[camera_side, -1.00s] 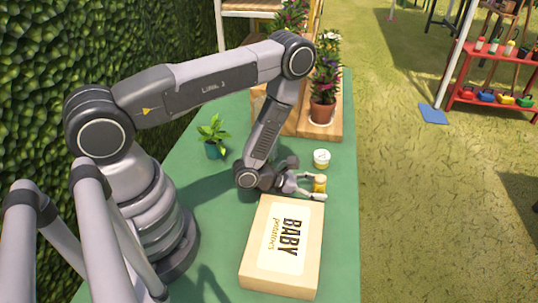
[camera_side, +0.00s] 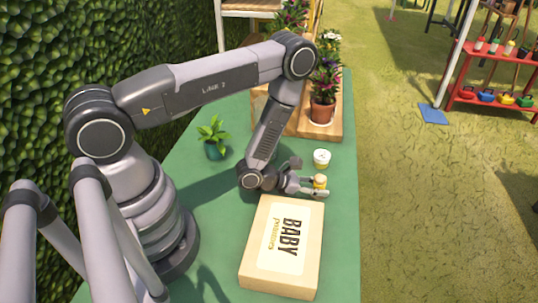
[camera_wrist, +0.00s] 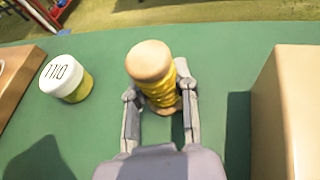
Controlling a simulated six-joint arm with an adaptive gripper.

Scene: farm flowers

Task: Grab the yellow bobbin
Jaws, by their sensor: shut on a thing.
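The yellow bobbin (camera_wrist: 160,92) has yellow thread and a pale wooden top, and stands upright in the wrist view. It also shows in the side view (camera_side: 320,182), small and partly hidden by a finger. My gripper (camera_wrist: 160,105) is shut on the bobbin, with one finger on each side of its yellow thread. In the side view my gripper (camera_side: 318,186) reaches out low over the green table from the left. The bobbin's lower part is partly hidden between the fingers.
A white-lidded yellow jar (camera_wrist: 66,78) stands left of the bobbin in the wrist view. The "BABY potatoes" box (camera_side: 283,247) lies close by on the green table (camera_side: 342,235). A small plant (camera_side: 213,137) and a potted plant on a wooden stand (camera_side: 323,105) are behind.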

